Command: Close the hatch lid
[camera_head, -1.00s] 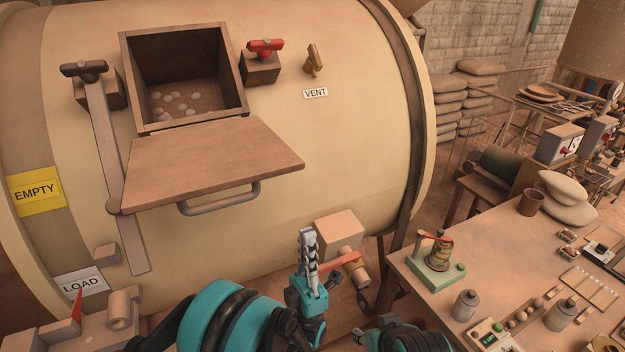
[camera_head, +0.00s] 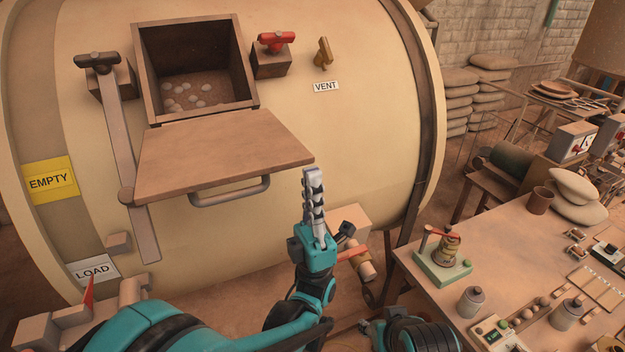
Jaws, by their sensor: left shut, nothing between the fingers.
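The hatch lid (camera_head: 215,153) is a flat brown panel hinged at the lower edge of the square hatch opening (camera_head: 196,65). It hangs open, folded outward and down, with its grey bar handle (camera_head: 230,192) along the lower edge. Pale round lumps show inside the hatch. My left gripper (camera_head: 312,180) is shut and empty, pointing up just right of the lid's lower right corner. It looks apart from the lid, though the depth gap is hard to judge. My right gripper is not in view.
A long metal bar (camera_head: 132,165) with a dark knob stands left of the hatch. A red-handled latch (camera_head: 275,42) and a brass vent handle (camera_head: 323,52) sit to its right. A cluttered workbench (camera_head: 490,235) fills the lower right.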

